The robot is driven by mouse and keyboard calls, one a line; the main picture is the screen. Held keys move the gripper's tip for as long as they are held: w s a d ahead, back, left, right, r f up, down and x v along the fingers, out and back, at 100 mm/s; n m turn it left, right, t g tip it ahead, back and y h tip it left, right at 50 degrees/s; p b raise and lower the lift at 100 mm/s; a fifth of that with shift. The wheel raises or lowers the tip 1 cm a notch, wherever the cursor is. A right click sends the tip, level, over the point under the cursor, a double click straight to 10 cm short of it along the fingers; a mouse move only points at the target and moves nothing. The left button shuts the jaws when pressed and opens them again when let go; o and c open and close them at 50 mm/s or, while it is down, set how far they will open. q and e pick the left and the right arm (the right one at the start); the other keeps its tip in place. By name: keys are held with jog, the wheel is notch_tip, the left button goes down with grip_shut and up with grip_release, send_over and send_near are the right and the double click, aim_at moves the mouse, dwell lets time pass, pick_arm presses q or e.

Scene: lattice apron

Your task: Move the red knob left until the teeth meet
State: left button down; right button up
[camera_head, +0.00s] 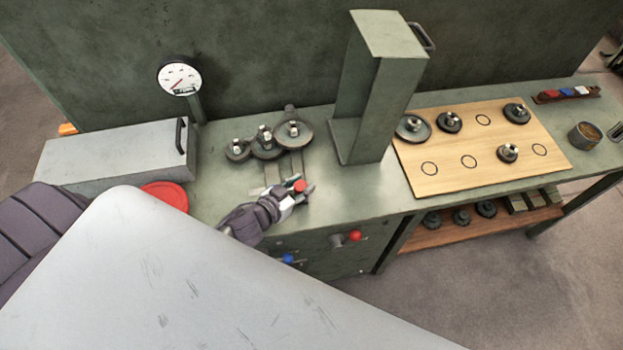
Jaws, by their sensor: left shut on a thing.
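My left gripper (301,193) is at the front of the green bench top, shut on a small red knob (299,186). The knob shows between the fingers, which hide part of it. Flat metal strips lie on the bench just behind it. Beyond them stand dark gears, a left gear (237,150), a middle gear (266,144) and a right gear (294,132), close together. The picture is too small to tell whether their teeth mesh. My right gripper is not in view.
A green column (362,105) stands right of the gears. A wooden board (445,180) with several gears lies further right. A red lever knob (355,236) and a blue one (288,258) are on the front panel. A gauge (180,77), grey box (115,155) and red disc (167,195) are left.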

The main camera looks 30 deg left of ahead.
pick_arm(q)
jog(key=c, duration=0.7)
grip_release()
jog(key=shift+s, duration=0.2)
jog(key=v, duration=1.1)
jog(key=shift+s+a+r, duration=0.1)
jog(key=shift+s+r, duration=0.05)
jog(key=shift+s, duration=0.1)
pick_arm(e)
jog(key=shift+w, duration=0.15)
pick_arm(q)
jog(key=shift+w, duration=0.1)
